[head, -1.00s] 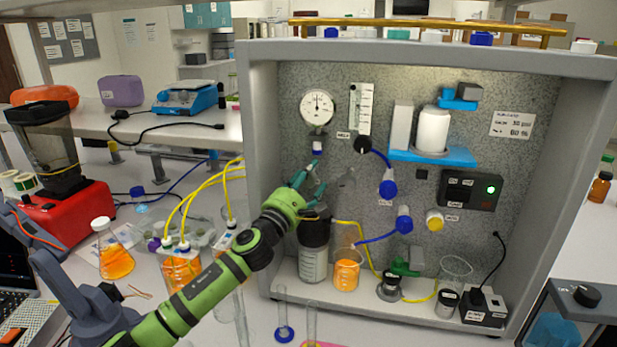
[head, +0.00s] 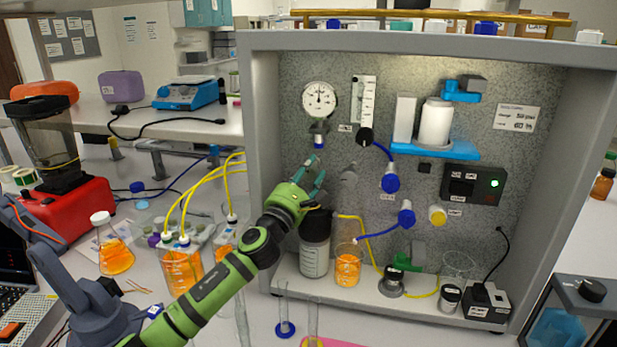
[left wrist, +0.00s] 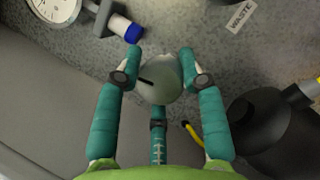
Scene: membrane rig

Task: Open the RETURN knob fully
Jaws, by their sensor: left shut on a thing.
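My left gripper (head: 317,169) reaches up to the grey speckled panel, below the round gauge (head: 319,100). In the left wrist view its teal fingers (left wrist: 160,62) are closed around a round grey knob (left wrist: 160,82) with a dark pointer mark. A finger sits on each side of the knob, and another teal finger shows below it. In the head view I cannot make out the knob between the fingers. No RETURN lettering is readable, so I cannot confirm the knob's name. My right gripper is not in view.
A WASTE label (left wrist: 241,16) and a blue-ended fitting (left wrist: 126,28) are close above the knob. A black-capped bottle (head: 314,256) and an orange-filled beaker (head: 348,268) stand below the gripper. A black knob (head: 365,136) is to the right.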

